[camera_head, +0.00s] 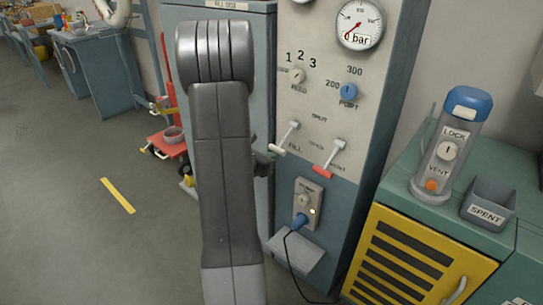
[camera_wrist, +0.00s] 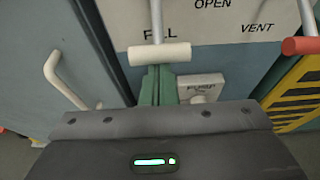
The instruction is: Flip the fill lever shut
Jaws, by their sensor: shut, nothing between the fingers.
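The fill lever has a white cross handle (camera_head: 278,149) on a metal stem and hangs down and outward from the white panel, beside the FILL label. Its handle (camera_wrist: 159,53) is at upper centre in the wrist view. My gripper (camera_wrist: 157,73) shows there as green fingers, shut and empty, just below the handle; I cannot tell whether they touch it. In the head view my arm hides most of the gripper, and only a dark part shows just left of and below the handle. SHUT is printed above OPEN on the panel.
The vent lever, with a red handle (camera_head: 323,171), hangs close to the right. Below is a socket (camera_head: 306,203) with a blue plug and cable. A yellow vented cabinet (camera_head: 410,260) stands right, with a blue-capped cylinder (camera_head: 447,150) and SPENT bin (camera_head: 489,203) on the green top.

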